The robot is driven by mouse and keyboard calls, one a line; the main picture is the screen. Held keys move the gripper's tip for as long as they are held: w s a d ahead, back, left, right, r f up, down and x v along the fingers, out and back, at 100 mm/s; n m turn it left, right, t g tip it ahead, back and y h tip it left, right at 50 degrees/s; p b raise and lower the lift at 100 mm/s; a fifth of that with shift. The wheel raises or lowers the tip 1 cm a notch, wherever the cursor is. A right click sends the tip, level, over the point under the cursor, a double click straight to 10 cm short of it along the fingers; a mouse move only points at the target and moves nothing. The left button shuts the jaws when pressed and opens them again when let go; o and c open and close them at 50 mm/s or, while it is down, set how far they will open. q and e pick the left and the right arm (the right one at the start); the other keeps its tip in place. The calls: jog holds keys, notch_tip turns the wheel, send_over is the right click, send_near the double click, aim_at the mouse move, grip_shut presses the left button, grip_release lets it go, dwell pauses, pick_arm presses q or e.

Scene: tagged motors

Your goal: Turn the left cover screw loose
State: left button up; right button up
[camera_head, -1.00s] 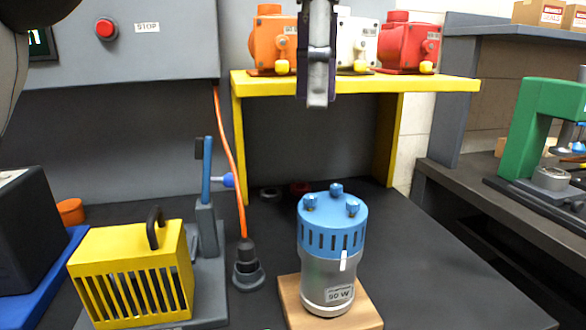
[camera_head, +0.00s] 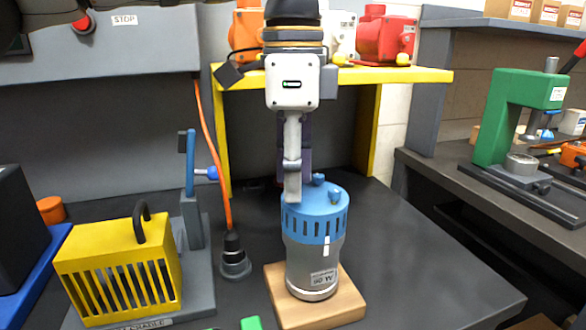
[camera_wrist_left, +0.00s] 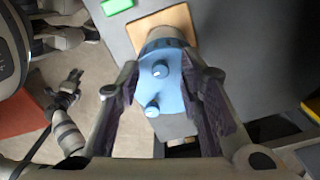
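The grey motor (camera_head: 310,268) with its blue cover (camera_head: 318,226) stands upright on a wooden block (camera_head: 350,303). Two blue screws show on top in the head view, at the back (camera_head: 318,180) and right (camera_head: 334,195). The left cover screw is hidden there behind my left gripper (camera_head: 292,196), which points down at the cover's left side. In the left wrist view its two fingers stand apart on either side of the cover (camera_wrist_left: 172,92), with two screws (camera_wrist_left: 160,69) (camera_wrist_left: 152,108) visible in the gap. My right gripper (camera_wrist_left: 72,85) seems to show at the left there, its fingers unclear.
A yellow slatted box (camera_head: 120,275) with a black handle stands left of the motor. A black socket (camera_head: 234,262) with an orange cable is between them. A yellow shelf (camera_head: 420,76) with motors is behind. The table right of the motor (camera_head: 430,270) is clear.

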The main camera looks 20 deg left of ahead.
pick_arm(q)
grip_shut()
jog(key=shift+n, duration=0.6)
grip_release()
notch_tip(320, 180, up, 12)
